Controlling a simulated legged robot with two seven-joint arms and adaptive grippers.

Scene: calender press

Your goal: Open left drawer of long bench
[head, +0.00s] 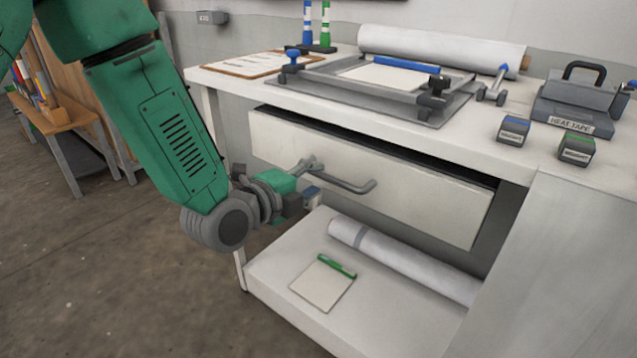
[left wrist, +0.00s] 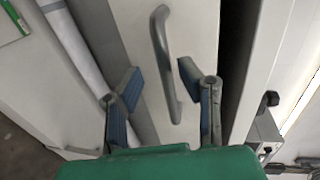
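The bench drawer (head: 420,200) has a white front under the tabletop, with a dark gap along its top edge. Its grey bar handle (head: 350,185) runs across the front; the handle's left end is partly hidden by my gripper. My left gripper (head: 312,181) is at that left end. In the left wrist view, my left gripper (left wrist: 161,75) is open, with its blue-padded fingers spread on either side of the handle (left wrist: 163,50). A space shows between the handle and each finger. My right gripper is not in view.
The bench top (head: 470,145) carries a press frame (head: 330,85), a paper roll (head: 440,45), a heat tape dispenser (head: 575,105) and small boxes. The lower shelf (head: 380,325) holds a long roll (head: 405,262) and a notepad (head: 320,287). A grey side panel (head: 560,270) stands at right.

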